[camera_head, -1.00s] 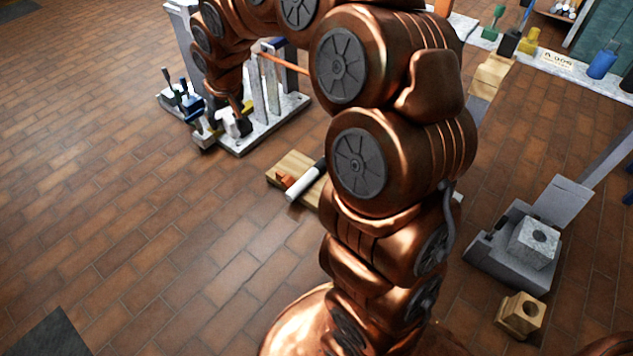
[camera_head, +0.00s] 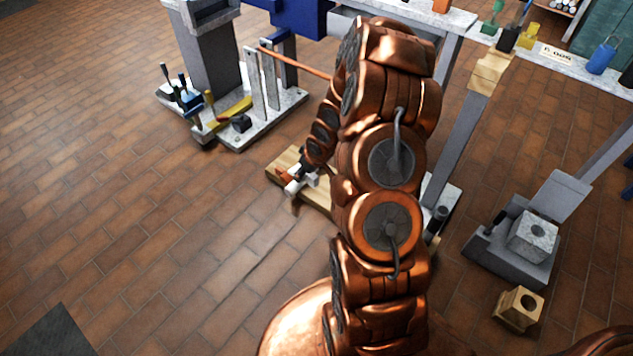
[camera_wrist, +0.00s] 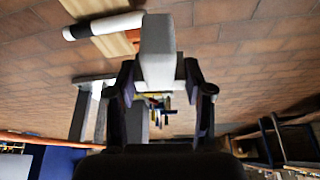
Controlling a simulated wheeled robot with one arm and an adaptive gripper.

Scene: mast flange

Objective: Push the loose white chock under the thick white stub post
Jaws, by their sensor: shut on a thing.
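My gripper (camera_wrist: 160,100) is shut on a white block, which looks like the loose chock (camera_wrist: 158,50), and holds it out ahead of the fingers. In the head view my gripper (camera_head: 306,170) is low at the wooden board on the floor; the arm hides part of the board. I cannot tell whether the block touches the board. Pale upright posts (camera_head: 257,80) stand on the light base plate (camera_head: 268,126) at the upper left, away from my gripper. I cannot tell which is the thick stub post, nor see its underside.
A white rod with a black end (camera_wrist: 100,25) lies by an orange piece (camera_wrist: 131,37) near the held block. The base plate also carries a dark block (camera_head: 241,123) and a yellow piece (camera_head: 235,108). A grey stand (camera_head: 515,240) is at right. The left floor is clear.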

